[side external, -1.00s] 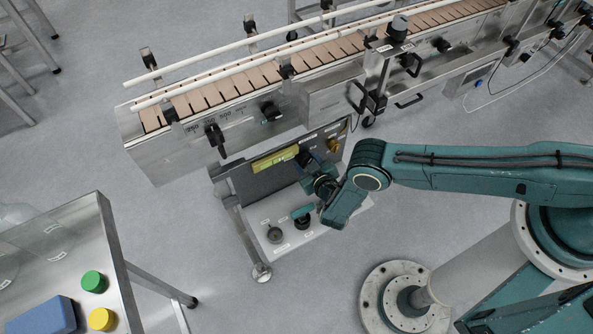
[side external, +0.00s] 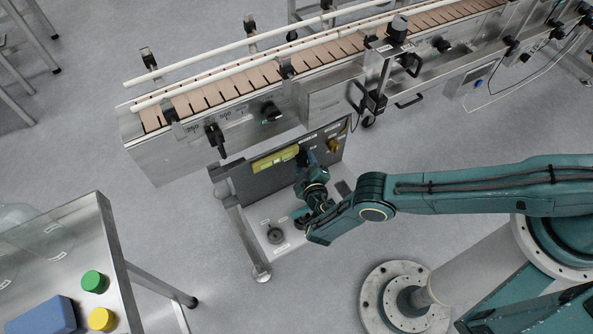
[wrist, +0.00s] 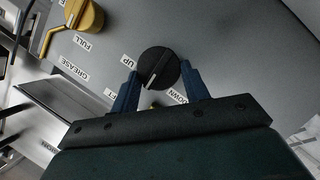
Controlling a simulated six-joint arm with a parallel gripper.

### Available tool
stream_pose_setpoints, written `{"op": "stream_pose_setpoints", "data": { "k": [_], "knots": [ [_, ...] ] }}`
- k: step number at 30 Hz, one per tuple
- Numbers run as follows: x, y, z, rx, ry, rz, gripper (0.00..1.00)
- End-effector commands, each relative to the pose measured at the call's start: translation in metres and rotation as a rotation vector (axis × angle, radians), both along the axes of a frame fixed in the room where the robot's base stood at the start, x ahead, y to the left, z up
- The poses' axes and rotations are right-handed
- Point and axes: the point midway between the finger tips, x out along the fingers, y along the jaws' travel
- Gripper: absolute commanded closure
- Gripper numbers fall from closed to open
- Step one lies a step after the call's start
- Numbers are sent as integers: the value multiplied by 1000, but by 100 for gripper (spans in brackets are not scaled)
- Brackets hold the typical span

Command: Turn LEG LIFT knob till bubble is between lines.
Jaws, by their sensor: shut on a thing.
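The LEG LIFT knob (wrist: 158,67) is round and black with a white pointer line. It sits on a grey panel between the labels UP and DOWN in the wrist view; its name label is partly covered by a finger. My gripper (wrist: 160,72) has its two blue fingers on either side of the knob and is shut on it. The pointer slants toward the lower left, between the two labels. In the side view a yellow-green level vial (side external: 274,160) is on the panel, left of my gripper (side external: 306,158).
A yellow handle (wrist: 87,17) marked FULL and GREASE is close by on the panel. The conveyor (side external: 225,85) runs above the panel. A steel table (side external: 88,235) stands lower left.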

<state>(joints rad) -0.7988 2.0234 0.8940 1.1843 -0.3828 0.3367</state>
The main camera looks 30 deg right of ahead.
Motion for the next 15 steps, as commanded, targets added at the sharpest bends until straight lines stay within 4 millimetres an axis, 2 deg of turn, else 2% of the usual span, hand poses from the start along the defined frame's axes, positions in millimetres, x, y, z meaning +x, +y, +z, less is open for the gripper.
{"op": "stream_pose_setpoints", "data": {
  "k": [9,10,12,15],
  "knots": [
    [0,-1,-1,-3,2,0,77],
    [0,-1,-1,-2,1,0,49],
    [0,-1,0,-2,1,0,35],
    [0,0,0,-1,0,0,32]
  ]
}}
